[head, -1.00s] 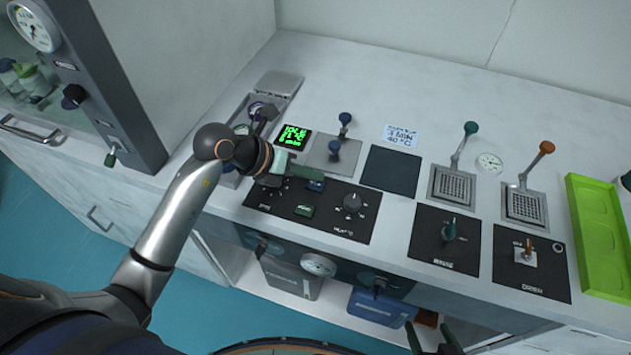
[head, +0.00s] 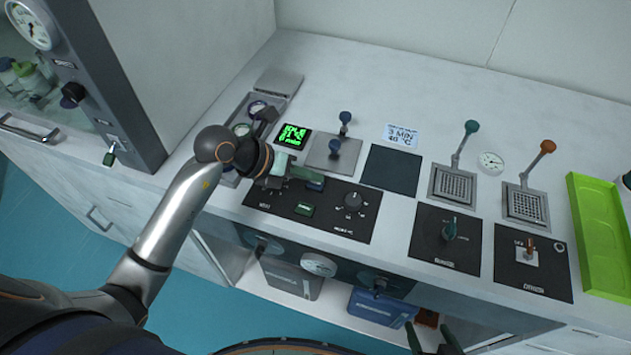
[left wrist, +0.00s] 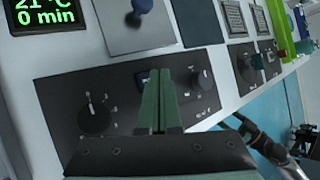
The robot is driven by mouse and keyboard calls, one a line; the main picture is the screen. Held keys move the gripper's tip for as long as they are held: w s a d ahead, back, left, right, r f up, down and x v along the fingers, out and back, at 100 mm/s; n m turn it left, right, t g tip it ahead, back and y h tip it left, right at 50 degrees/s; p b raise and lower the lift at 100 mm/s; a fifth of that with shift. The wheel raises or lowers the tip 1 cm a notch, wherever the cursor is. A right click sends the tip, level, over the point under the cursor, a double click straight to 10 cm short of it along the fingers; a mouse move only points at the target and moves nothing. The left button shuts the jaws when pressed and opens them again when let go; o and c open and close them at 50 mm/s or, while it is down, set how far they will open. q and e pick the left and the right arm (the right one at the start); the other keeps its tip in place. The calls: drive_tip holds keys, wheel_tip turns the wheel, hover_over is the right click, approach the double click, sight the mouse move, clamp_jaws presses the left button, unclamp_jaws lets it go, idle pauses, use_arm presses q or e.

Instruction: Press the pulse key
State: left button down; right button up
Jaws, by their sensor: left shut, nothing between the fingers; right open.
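The labels are too small to read, so I cannot tell which key is the pulse key. The green key is hidden there. My right gripper (head: 430,338) is open at the bottom edge, low in front of the bench.
Further right are two lever presses, two black switch panels and a green tray (head: 603,240). A grey cabinet stands left.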

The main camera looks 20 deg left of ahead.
sight(311, 186)
use_arm(q)
drive_tip(key=shift+f, duration=0.45)
idle(0.8)
drive_tip(key=shift+r, duration=0.15)
drive_tip(key=shift+r+p, duration=0.6)
drive_tip(key=shift+r, duration=0.1)
drive_tip(key=shift+r, duration=0.1)
wheel_tip(311, 186, up, 5)
drive_tip(key=p, duration=0.4)
drive_tip(key=shift+p, duration=0.35)
